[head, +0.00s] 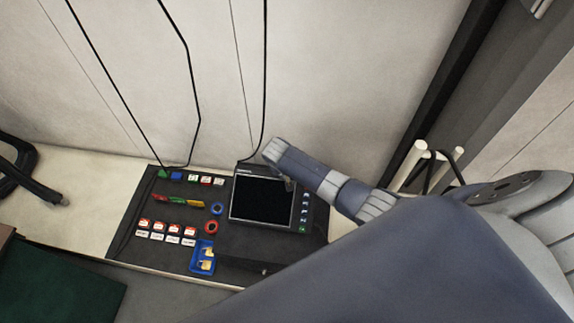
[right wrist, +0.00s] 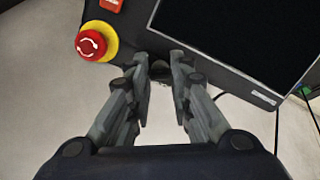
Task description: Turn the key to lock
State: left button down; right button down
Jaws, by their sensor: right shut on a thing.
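My right gripper (right wrist: 160,78) has its two fingers closed in on a small dark piece, the key (right wrist: 160,69), at the edge of a dark control panel. The key is mostly hidden between the fingertips, so its angle cannot be told. In the head view my right arm comes in from the right, and its end (head: 287,183) is over the right side of the console, by the screen. The key cannot be made out there. My left gripper is not in view.
A red emergency stop button on a yellow ring (right wrist: 96,42) sits left of the fingers, and a black screen (right wrist: 238,35) lies to the right. The console (head: 136,226) carries coloured parts and a blue tray (head: 194,266). Black cables (head: 197,95) hang behind it.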

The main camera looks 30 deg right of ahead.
jog(key=n+p, duration=0.2)
jog(key=n, duration=0.4)
jog(key=shift+h, duration=0.3)
jog(key=n+p, duration=0.1)
jog(key=n, duration=0.5)
jog(key=shift+p, duration=0.4)
jog(key=c, duration=1.4)
grip_release()
jog(key=shift+f, duration=0.1)
jog(key=shift+c, duration=0.2)
jog(key=v, duration=1.2)
jog(key=shift+s+a, duration=0.15)
jog(key=shift+f, duration=0.15)
